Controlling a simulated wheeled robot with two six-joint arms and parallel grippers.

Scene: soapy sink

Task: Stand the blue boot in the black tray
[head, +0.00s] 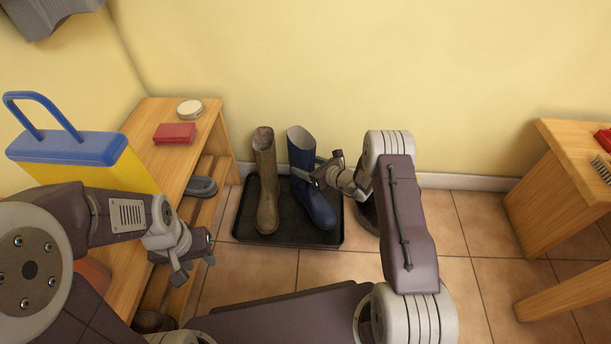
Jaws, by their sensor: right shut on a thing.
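The blue boot (316,203) stands upright in the right half of the black tray (285,239) on the floor against the yellow wall. My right gripper (314,172) is shut on the boot's shaft from the right side. Its fingers partly cover the shaft. An olive-brown boot (266,185) stands upright in the tray's left half, beside the blue one. My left gripper (194,264) is empty, near the front of the wooden bench at left, and its fingers look apart.
The wooden bench (203,124) at left holds a red box (175,134) and a round tin (190,108); grey footwear (202,187) sits on its lower shelf. A blue-and-yellow case (75,150) is at far left. Another wooden bench (560,195) stands right.

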